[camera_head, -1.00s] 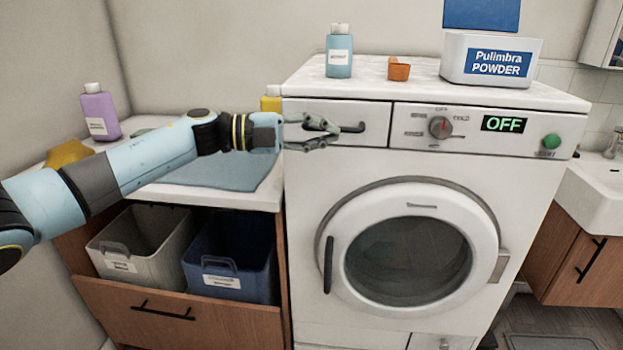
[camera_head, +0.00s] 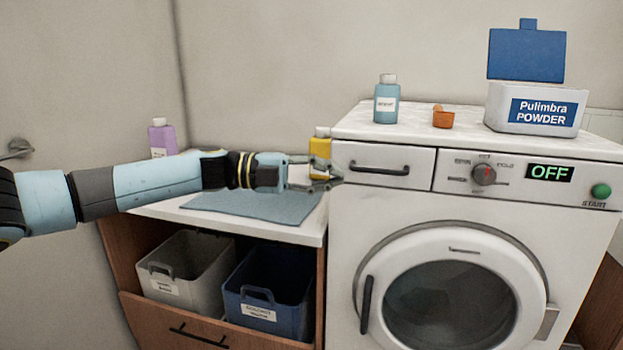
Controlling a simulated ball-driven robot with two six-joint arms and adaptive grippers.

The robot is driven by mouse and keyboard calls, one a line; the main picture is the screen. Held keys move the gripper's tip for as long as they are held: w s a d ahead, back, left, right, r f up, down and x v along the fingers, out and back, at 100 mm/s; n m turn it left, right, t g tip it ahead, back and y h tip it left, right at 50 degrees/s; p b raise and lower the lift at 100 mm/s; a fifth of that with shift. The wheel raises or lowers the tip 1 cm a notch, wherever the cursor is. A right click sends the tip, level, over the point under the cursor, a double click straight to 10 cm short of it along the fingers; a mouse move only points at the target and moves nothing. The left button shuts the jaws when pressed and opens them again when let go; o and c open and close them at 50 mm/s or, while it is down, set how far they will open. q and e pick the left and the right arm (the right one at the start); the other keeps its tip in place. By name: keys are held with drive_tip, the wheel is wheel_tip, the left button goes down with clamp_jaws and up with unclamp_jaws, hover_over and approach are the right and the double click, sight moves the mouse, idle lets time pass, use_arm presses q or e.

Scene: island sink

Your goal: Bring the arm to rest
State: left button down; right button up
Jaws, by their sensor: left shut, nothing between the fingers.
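My left arm (camera_head: 150,184) comes in from the left and reaches level across the front of the counter. My left gripper (camera_head: 330,181) is shut and empty. In the picture it overlaps the washing machine's left front edge, left of the detergent drawer (camera_head: 383,165). A yellow bottle (camera_head: 320,152) shows just behind the gripper, partly hidden; I cannot tell the gap between them. My right gripper is not in view.
The washing machine (camera_head: 390,215) has its door closed and its display reads OFF. A blue bottle (camera_head: 386,101), orange cup (camera_head: 443,118) and powder box (camera_head: 537,108) stand on top. A grey bin (camera_head: 173,282) and blue bin (camera_head: 262,311) sit in the open lower drawer.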

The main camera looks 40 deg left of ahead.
use_arm(q)
drive_tip(key=v, duration=0.3)
drive_tip(key=shift+s+a, duration=0.1)
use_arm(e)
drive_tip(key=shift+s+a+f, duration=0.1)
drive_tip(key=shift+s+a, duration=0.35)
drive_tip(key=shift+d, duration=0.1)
